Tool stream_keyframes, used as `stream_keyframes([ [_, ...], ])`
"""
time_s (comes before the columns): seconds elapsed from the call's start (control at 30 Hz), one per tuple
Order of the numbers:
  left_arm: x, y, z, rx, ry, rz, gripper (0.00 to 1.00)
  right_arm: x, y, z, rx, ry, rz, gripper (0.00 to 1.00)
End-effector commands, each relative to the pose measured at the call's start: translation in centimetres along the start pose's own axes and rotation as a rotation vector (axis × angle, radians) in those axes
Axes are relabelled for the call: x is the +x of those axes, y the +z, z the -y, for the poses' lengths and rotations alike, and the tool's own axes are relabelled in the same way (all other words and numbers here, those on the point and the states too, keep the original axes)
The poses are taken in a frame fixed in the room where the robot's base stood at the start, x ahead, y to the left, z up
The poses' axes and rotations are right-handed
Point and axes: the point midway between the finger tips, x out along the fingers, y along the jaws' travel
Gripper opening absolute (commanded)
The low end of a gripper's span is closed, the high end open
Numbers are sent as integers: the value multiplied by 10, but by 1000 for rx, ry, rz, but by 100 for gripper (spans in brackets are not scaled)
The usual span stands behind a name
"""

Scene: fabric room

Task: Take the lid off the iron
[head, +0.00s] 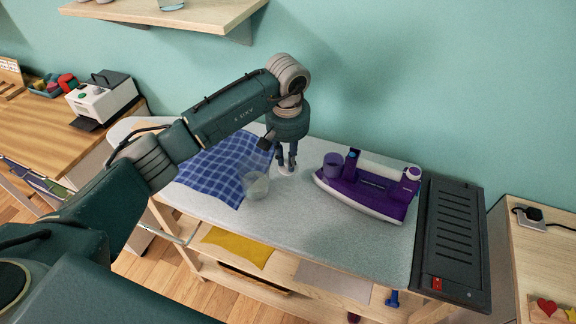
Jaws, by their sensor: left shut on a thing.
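My right gripper is not in view.
A clear cup (256,186) stands just left of and in front of my left gripper. A blue checked cloth (215,170) lies on the board's left. A dark slotted panel (450,240) borders the board on the right. A shelf (175,12) hangs above at the upper left.

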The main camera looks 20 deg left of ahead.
Motion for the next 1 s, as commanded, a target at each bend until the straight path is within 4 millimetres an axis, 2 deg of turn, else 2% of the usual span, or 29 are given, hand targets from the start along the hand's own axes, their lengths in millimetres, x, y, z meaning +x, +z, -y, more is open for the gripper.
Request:
stream_keyframes([
  [0.2,30,5,0,0,-1,6,0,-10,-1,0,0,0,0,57],
  [0.3,39,5,0,0,-1,1,0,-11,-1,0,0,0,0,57],
  [0.67,44,4,0,1,0,0,0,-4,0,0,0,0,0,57],
  [0.7,42,4,0,1,0,0,24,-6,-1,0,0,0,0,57],
  [0.77,42,4,0,0,0,0,36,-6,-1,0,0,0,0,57],
  [1.0,42,5,0,0,0,1,36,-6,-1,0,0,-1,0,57],
])
